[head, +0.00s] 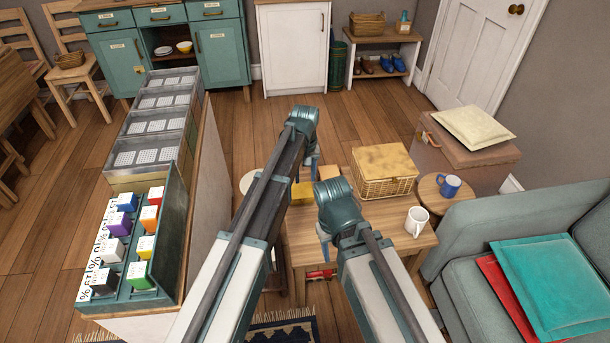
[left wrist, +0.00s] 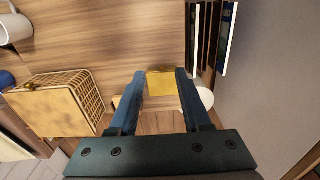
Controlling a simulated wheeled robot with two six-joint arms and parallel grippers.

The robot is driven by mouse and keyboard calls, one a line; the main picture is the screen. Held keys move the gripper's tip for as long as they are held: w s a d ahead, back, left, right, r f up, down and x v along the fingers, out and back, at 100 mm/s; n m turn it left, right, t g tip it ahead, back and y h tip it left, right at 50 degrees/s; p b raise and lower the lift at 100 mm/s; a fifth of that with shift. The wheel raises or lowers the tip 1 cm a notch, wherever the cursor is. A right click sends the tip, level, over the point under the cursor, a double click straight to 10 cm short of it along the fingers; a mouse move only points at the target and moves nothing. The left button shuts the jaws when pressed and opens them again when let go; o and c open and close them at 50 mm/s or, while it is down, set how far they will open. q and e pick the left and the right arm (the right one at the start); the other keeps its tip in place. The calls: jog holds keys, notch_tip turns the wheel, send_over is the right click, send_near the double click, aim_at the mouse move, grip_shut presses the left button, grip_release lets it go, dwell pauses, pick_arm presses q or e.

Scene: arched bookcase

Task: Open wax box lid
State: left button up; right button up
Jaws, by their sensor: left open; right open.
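A small yellow box (head: 302,192), perhaps the wax box, is at the low wooden table, partly hidden by my arms. In the left wrist view the yellow box (left wrist: 161,84) shows between the fingers of my left gripper (left wrist: 163,72). I cannot tell whether they touch it. In the head view my left gripper (head: 312,165) points down over the table's far left part, open. My right gripper (head: 324,240) is nearer, lower and open, mostly hidden behind its own wrist. No raised lid shows.
A wicker basket with a yellowish lid (head: 384,162) and a white mug (head: 417,221) stand on the table (head: 400,247). A blue mug (head: 449,186) is on a round stool. A long bookcase (head: 205,190) is left; a sofa (head: 480,240) is right.

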pick_arm(q)
jog(key=shift+r, duration=0.5)
pick_arm(e)
jog(key=shift+r, duration=0.55)
pick_arm(q)
jog(key=s+a+m+y, duration=0.1)
jog(key=s+a+m, duration=0.15)
jog(key=s, duration=1.05)
jog(key=s+a+m, duration=0.1)
jog(key=s+m, duration=0.2)
jog(key=s, duration=1.1)
notch_tip(320, 180, up, 17)
jog(key=p, duration=1.7)
jog(key=shift+w+d, duration=0.15)
jog(key=shift+m, duration=0.25)
pick_arm(e)
notch_tip(320, 180, up, 17)
jog(key=shift+f, duration=0.15)
